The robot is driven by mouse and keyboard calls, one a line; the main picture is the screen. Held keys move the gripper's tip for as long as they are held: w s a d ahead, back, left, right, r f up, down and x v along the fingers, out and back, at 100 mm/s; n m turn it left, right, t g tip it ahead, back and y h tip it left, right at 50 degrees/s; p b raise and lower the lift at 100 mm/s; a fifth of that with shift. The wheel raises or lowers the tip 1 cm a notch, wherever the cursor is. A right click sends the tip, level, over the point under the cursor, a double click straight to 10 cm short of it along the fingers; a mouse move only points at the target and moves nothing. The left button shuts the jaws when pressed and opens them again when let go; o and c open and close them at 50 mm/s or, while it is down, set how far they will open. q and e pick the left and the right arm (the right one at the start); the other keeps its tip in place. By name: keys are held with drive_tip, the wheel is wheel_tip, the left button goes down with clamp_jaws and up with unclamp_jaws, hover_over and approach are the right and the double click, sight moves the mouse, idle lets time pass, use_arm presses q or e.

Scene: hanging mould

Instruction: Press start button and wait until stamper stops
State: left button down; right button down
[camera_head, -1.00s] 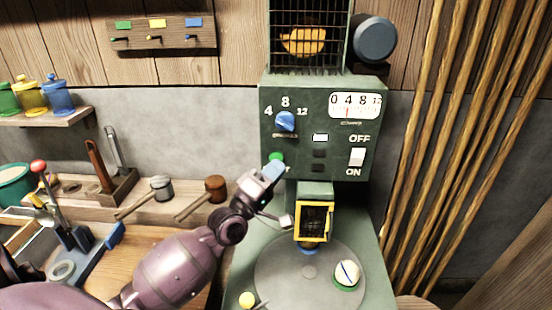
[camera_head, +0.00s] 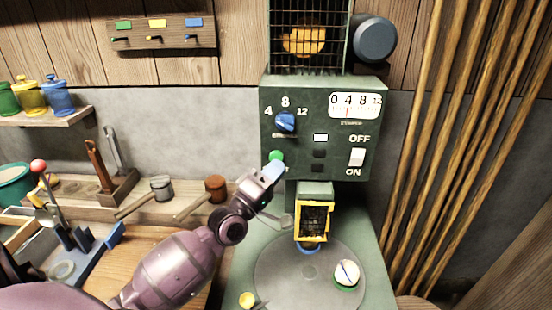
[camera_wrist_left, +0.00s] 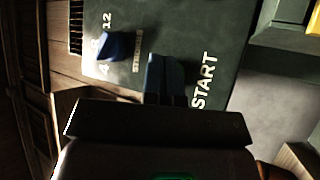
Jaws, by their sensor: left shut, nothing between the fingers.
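The green start button (camera_head: 277,156) is on the front of the dark green machine (camera_head: 290,95), at its lower left. My left gripper (camera_head: 273,171) is shut and empty, its blue fingertips just below the button in the head view; I cannot tell whether they touch it. In the left wrist view the blue fingers (camera_wrist_left: 166,76) are close to the panel beside the START label (camera_wrist_left: 204,82), and the button is hidden. The stamper (camera_head: 314,221), with a yellow-framed front, hangs above the grey round plate (camera_head: 275,285). My right gripper is not in view.
A blue dial (camera_head: 285,121), a gauge (camera_head: 354,105) and a white ON/OFF switch (camera_head: 357,157) are on the panel. A white and green round piece (camera_head: 346,274) sits on the plate's right. Mallets (camera_head: 215,189) lie left of the machine; wooden poles (camera_head: 450,130) stand right.

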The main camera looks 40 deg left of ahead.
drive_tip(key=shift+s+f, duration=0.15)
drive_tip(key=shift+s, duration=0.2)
use_arm(q)
drive_tip(key=shift+w+a, duration=0.1)
drive_tip(key=shift+w+a, duration=0.15)
drive_tip(key=shift+w, duration=0.1)
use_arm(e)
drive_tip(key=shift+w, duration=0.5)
use_arm(q)
drive_tip(key=shift+w, duration=0.1)
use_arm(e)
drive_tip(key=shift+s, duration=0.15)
